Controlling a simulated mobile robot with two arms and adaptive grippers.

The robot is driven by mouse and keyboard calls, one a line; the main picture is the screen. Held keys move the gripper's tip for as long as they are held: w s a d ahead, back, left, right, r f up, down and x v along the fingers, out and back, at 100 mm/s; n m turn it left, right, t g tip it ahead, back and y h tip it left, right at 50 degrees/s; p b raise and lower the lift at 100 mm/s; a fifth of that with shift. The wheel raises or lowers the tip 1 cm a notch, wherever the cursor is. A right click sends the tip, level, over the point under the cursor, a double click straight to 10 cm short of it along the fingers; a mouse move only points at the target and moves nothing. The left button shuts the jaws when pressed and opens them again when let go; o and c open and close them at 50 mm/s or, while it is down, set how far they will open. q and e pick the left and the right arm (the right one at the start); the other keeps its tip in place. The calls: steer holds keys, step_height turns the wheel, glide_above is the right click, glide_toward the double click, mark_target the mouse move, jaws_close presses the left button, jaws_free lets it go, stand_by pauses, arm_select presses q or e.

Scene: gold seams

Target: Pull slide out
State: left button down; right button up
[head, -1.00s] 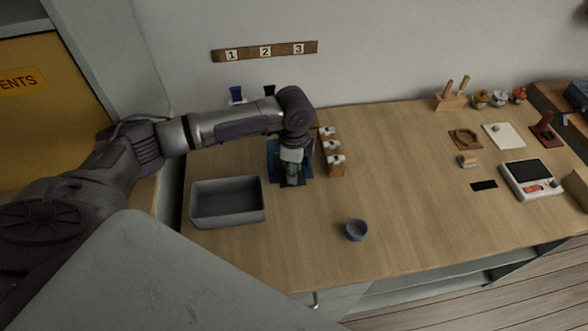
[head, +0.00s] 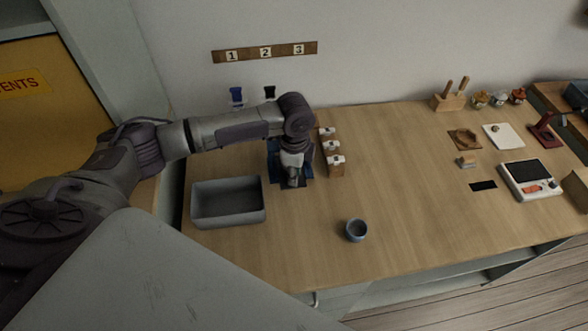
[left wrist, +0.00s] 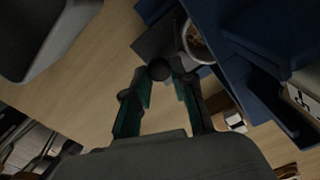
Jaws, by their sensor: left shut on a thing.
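My left gripper (head: 292,183) reaches down in front of a blue stand (head: 273,163) at the back left of the table. In the left wrist view, my left gripper (left wrist: 160,88) has its fingers around a small dark round knob (left wrist: 158,69). The knob is at the near end of a dark grey slide (left wrist: 153,44) that sticks out from the blue stand. A pale round cup (left wrist: 186,40) with brown bits inside is at the slide, beside the blue body. In the head view, my gripper hides most of the slide. My right gripper is in neither view.
A grey bin (head: 230,216) stands just left of the stand. A wooden block with several white-topped items (head: 335,168) stands close on its right. A small blue-grey bowl (head: 356,231) is nearer the front. The table's middle is clear.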

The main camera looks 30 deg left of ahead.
arm_select(q)
steer(key=s+d+p, duration=0.1)
steer(key=s, duration=0.1)
steer(key=s+d+p, duration=0.3)
steer(key=p, duration=0.1)
steer(key=shift+s+d+r, duration=0.15)
steer(key=shift+s+r, duration=0.1)
steer(key=shift+s, duration=0.15)
steer(key=shift+s+d, duration=0.25)
steer(key=shift+s, duration=0.05)
steer(key=shift+f, duration=0.25)
steer(key=c, duration=1.2)
jaws_free()
steer(key=shift+c, duration=0.2)
steer(key=shift+r, duration=0.1)
